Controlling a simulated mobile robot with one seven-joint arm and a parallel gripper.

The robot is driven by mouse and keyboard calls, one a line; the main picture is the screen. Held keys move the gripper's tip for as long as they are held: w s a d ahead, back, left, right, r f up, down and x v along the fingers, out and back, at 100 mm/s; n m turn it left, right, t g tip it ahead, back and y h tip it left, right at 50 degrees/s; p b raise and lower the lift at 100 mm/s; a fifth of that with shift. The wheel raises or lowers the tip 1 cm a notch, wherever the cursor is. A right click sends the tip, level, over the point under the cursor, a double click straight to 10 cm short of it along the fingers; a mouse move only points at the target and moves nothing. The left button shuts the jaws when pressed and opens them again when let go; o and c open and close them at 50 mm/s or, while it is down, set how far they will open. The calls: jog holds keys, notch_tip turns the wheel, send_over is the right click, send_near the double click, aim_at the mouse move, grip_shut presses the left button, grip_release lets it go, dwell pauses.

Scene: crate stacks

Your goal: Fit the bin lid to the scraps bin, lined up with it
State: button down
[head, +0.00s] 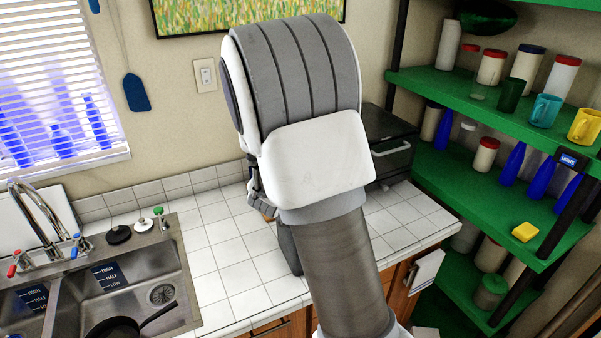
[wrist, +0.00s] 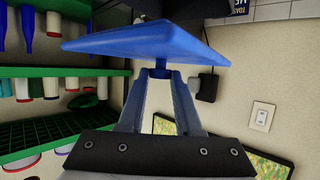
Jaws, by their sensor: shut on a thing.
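The bin lid (wrist: 145,42) is a flat blue square plate with a small knob under it in the wrist view. My gripper (wrist: 160,74) is shut on that knob, and the plate lies across the fingertips. In the head view my arm covers the lid and most of the gripper. A dark grey upright thing (head: 289,249) on the counter shows beside my arm and may be the scraps bin. Most of it is hidden, so I cannot tell its opening or how the lid lines up with it.
The white tiled counter (head: 226,250) is clear left of my arm. A sink (head: 125,275) with a dark pan is at left. A dark oven-like appliance (head: 389,150) stands behind my arm. Green shelves (head: 480,98) with jars, bottles and mugs are at right.

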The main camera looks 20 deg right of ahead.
notch_tip(320, 180, down, 6)
jog(key=b, duration=0.4)
jog(key=shift+b, duration=0.35)
jog(key=shift+f, duration=0.2)
dwell(0.6)
jog(key=shift+c, duration=0.2)
grip_release()
dwell(0.5)
notch_tip(320, 180, up, 7)
jog(key=p, duration=0.6)
jog(key=shift+a, duration=0.1)
dwell(0.5)
